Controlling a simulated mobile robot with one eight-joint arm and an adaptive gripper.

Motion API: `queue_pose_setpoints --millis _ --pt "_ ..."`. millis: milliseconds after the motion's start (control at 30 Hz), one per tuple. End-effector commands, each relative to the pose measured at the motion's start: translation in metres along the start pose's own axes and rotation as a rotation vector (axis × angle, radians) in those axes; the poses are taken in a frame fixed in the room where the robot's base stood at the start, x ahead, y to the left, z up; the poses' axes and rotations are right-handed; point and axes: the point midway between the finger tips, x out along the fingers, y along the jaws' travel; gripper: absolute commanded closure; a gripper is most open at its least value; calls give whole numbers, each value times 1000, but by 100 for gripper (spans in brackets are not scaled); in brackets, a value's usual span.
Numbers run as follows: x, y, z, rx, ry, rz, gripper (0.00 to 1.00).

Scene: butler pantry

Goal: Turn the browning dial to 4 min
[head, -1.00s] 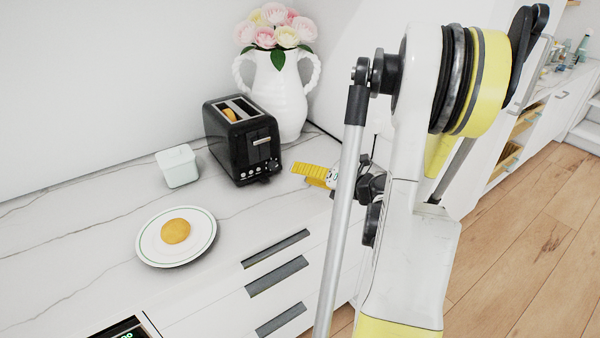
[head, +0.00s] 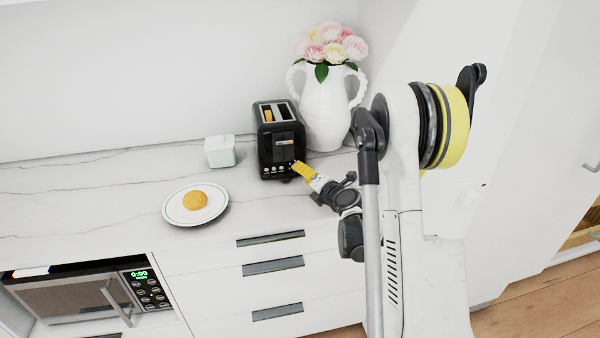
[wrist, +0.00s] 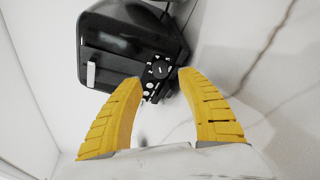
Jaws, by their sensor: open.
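The black toaster (head: 277,144) stands on the white marble counter with a bread-like piece in one of its top slots. Its browning dial (wrist: 160,70) is a round black knob with a light pointer mark, on the panel in the wrist view; the setting is too small to read. My gripper (wrist: 161,80) has two yellow fingers, spread apart on either side of the dial in the picture, with nothing held. I cannot tell whether they touch it. In the head view my gripper (head: 300,168) is at the toaster's lower front right corner, where it hides part of the panel.
A white vase (head: 326,108) of flowers stands behind and right of the toaster. A pale box (head: 220,152) is to its left. A plate (head: 176,212) with a round bun (head: 195,200) lies nearer the front. A microwave (head: 75,300) is below the counter at left.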

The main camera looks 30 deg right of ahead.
Motion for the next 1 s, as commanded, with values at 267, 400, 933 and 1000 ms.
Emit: queue_pose_setpoints --millis 267,400,933,1000 --pt "44 -1 -1 0 1 0 54" --pt "52 0 0 1 1 0 54" --pt "52 0 0 1 0 0 100" --pt "52 0 0 0 0 0 100"
